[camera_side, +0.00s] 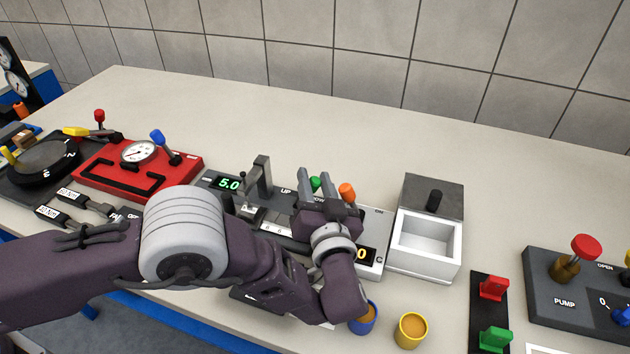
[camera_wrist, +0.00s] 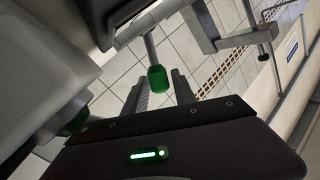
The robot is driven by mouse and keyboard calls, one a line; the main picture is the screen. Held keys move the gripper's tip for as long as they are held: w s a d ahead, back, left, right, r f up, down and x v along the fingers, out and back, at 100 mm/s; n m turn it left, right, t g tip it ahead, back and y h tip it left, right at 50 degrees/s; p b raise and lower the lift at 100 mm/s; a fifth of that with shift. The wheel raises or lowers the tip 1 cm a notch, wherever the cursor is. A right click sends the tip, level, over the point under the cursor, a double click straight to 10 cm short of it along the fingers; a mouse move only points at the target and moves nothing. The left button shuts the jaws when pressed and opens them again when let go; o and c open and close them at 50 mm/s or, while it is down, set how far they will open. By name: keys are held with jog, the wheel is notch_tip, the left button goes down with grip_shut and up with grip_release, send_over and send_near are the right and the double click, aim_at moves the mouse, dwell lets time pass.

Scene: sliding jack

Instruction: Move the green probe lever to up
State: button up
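The green probe lever knob (camera_side: 315,184) stands on the grey instrument panel (camera_side: 222,187), partly hidden behind my gripper in the side view. In the wrist view the green knob (camera_wrist: 157,79) sits at the end of a grey rod, between the tips of my two fingers. My gripper (camera_side: 315,180) is over the panel with its grey fingers apart around the green knob; the fingers also show apart in the wrist view (camera_wrist: 161,84). A gap shows beside the knob, so the grip does not look closed on it. The lever's base is hidden.
An orange knob (camera_side: 347,193) stands just right of my gripper. A grey upright post (camera_side: 260,178) is to the left. A white open box (camera_side: 424,241) stands right of the panel. Blue (camera_side: 369,322) and yellow (camera_side: 411,330) cups are in front. The table behind is clear.

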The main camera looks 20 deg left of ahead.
grip_shut()
dwell(1.4)
